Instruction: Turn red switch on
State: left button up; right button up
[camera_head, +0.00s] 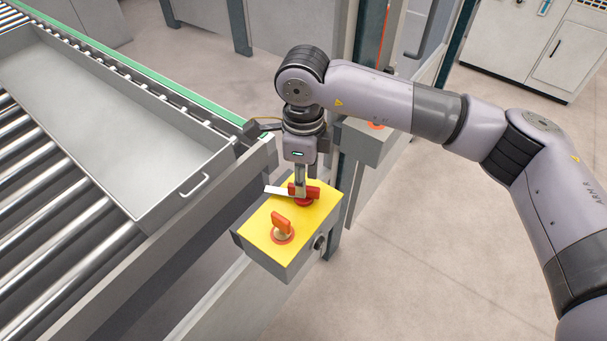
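A control box with a yellow top (258,227) stands beside the conveyor in the head view. On its far part is the red switch (312,192), a red handle on a red round base. On its near part is an orange switch (282,227) on a round base. My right gripper (300,190) points down over the red switch, with its fingers at the handle and partly hiding it. I cannot tell whether the fingers grip the handle or only touch it. My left gripper is not in view.
A roller conveyor (62,200) with a grey metal tray (110,120) lies to the left, bordered by a green strip (150,75). Another grey box (368,143) stands behind the yellow one. A cabinet (540,50) is at the back right. The floor at the lower right is clear.

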jog(key=shift+s+f, duration=0.2)
jog(key=shift+f, duration=0.5)
jog(key=shift+w+f, duration=0.15)
jog(key=shift+f, duration=0.15)
grip_shut()
jog(key=shift+r, duration=0.1)
